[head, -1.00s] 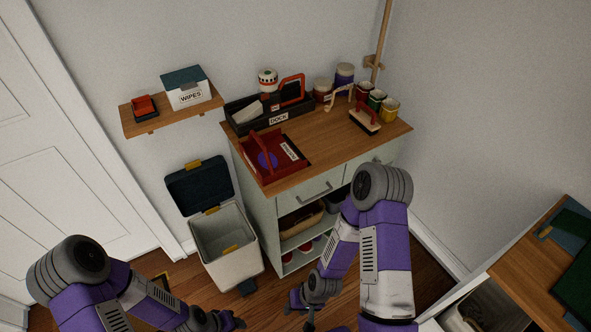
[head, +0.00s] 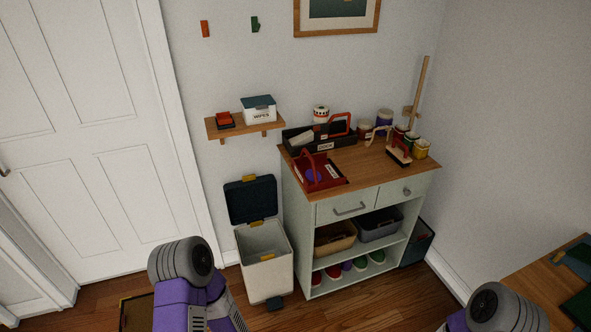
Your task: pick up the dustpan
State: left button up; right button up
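A red, flat pan-like thing (head: 328,182) with a raised red handle lies at the front left of the cabinet top (head: 375,172). It carries a white label and a purple round patch or object; it may be the dustpan, but I cannot tell for sure. A small red and black item (head: 223,121) sits on the wall shelf. Only upper parts of my two arms show at the bottom edge. Both grippers are out of view.
A black tray labelled DOCK (head: 323,146) stands behind the red pan. Jars, pots and a brush (head: 399,156) stand at the right. An open-lidded bin (head: 265,258) stands left of the cabinet. A wooden desk (head: 540,280) is at the lower right.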

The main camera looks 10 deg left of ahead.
aim_at(320, 163)
jog(key=u, duration=0.8)
jog(key=i, duration=0.8)
jog(key=u, duration=0.45)
